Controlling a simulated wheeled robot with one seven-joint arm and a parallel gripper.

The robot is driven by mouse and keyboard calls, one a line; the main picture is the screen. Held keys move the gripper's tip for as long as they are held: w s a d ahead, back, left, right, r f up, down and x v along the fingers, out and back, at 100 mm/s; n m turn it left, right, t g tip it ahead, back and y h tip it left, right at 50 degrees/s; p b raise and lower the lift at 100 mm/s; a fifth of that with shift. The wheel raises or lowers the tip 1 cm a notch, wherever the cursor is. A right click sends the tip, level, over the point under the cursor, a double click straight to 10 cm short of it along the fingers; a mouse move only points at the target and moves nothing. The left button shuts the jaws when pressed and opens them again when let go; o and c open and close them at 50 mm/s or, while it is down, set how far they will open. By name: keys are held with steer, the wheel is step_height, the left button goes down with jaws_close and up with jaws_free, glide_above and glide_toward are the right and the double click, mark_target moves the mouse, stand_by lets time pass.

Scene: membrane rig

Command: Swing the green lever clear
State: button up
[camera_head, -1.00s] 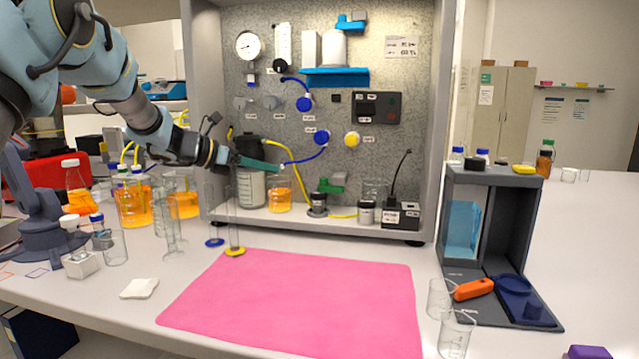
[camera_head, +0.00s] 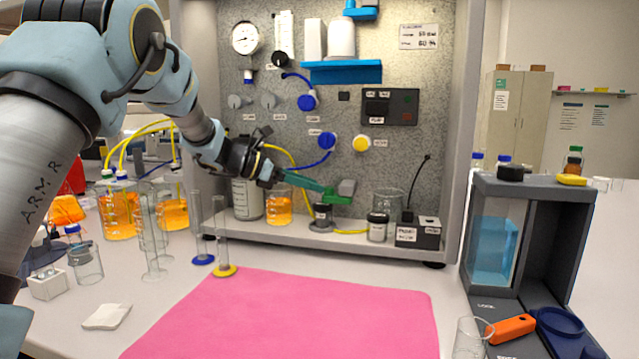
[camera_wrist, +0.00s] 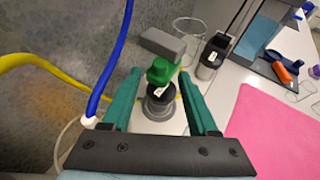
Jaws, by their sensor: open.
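The green lever (camera_head: 339,198) sits on top of a small dark-capped valve body (camera_head: 321,215) on the rig's shelf; the wrist view also shows the lever (camera_wrist: 161,71) on its black round top. A grey block (camera_wrist: 163,43) lies just behind it. My gripper (camera_head: 322,191) has long teal fingers and is open, reaching in from the left. In the wrist view the fingers (camera_wrist: 159,76) stand on either side of the lever, with visible gaps. Whether they touch it cannot be told. In the head view the fingertips partly overlap the lever.
A blue hose (camera_wrist: 112,62) and a yellow hose (camera_wrist: 45,65) run close to the left finger. A pink mat (camera_head: 290,315) lies in front.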

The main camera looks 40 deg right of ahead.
mark_target(337, 195)
steer(key=shift+x, duration=1.45)
jaws_close()
